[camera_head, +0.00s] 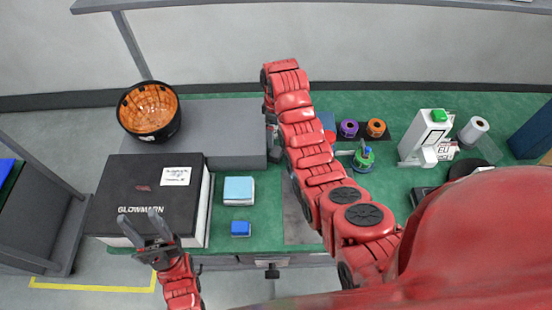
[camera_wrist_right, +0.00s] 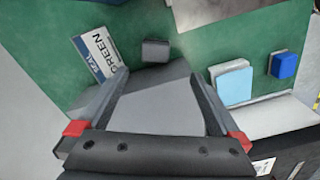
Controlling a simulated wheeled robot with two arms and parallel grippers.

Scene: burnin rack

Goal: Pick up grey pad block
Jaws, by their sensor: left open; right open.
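A small dark grey block (camera_wrist_right: 155,50), which I take for the grey pad block, lies on the green mat in the right wrist view. I cannot make it out in the head view, where my right arm covers part of the table. My right gripper (camera_wrist_right: 159,76) is open and empty, its fingertips apart from the block, which appears just beyond them. In the head view the right gripper is mostly hidden behind its arm. My left gripper (camera_head: 140,222) is open and empty in front of the black GLOWMARN box (camera_head: 130,190).
A large grey platform (camera_head: 222,120) carries an orange-lined black bowl (camera_head: 149,110). A light blue block (camera_head: 238,190) and a blue block (camera_head: 241,228) sit on the green mat. A printed box (camera_wrist_right: 98,55) lies beside the grey block. Tape rolls (camera_head: 376,128) stand right of my arm.

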